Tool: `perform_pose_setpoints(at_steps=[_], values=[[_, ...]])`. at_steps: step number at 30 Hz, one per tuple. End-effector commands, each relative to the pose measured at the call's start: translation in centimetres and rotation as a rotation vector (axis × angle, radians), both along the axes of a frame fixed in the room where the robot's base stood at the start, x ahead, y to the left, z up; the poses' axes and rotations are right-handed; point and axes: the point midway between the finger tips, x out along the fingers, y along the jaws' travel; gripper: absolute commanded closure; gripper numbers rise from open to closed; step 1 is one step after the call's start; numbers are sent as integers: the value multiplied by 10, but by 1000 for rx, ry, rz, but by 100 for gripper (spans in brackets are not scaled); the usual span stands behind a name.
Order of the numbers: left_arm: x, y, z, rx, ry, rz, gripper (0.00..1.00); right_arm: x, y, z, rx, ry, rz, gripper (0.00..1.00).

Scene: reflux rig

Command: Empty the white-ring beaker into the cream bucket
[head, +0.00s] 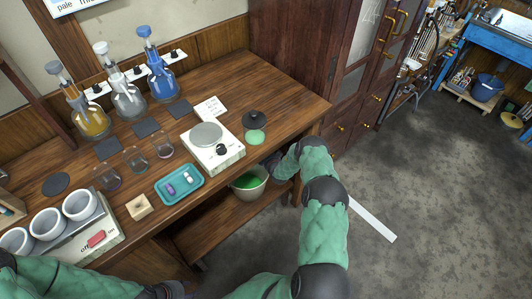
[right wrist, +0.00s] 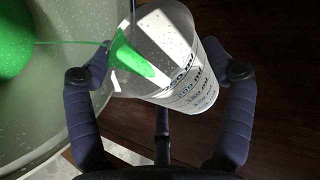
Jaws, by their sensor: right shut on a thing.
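In the right wrist view, my right gripper (right wrist: 165,85) is shut around a clear beaker (right wrist: 185,85) with printed volume marks. The beaker is tilted with its mouth toward the cream bucket (right wrist: 75,125). Green liquid (right wrist: 130,55) lies at its lip, and a thin green stream runs left into the bucket, where green liquid pools. I cannot make out a white ring.
The bench holds a scale (head: 213,150), a teal tray (head: 180,184), several small glasses, a wooden block (head: 139,207) and white bowls on a heater (head: 95,238). Flasks of yellow, clear and blue liquid stand at the back. A green-filled vessel (head: 254,137) sits near the right end.

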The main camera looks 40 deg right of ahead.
Motion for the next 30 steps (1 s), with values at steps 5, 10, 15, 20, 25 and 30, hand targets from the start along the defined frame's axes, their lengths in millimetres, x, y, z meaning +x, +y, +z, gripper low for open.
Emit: perform_pose_setpoints(at_steps=[5,10,15,20,25,30], values=[[0,0,10,0,0,0,60,1,0,3,-11,-2,1,58],[0,0,18,0,0,0,60,1,0,3,-21,-3,1,58],[0,0,25,0,0,0,60,1,1,3,-32,-4,1,58],[0,0,32,0,0,0,60,1,1,4,-42,-5,1,58],[0,0,39,0,0,0,60,0,2,4,-51,-6,0,58],[0,0,44,0,0,0,60,0,2,4,-61,-9,0,58]])
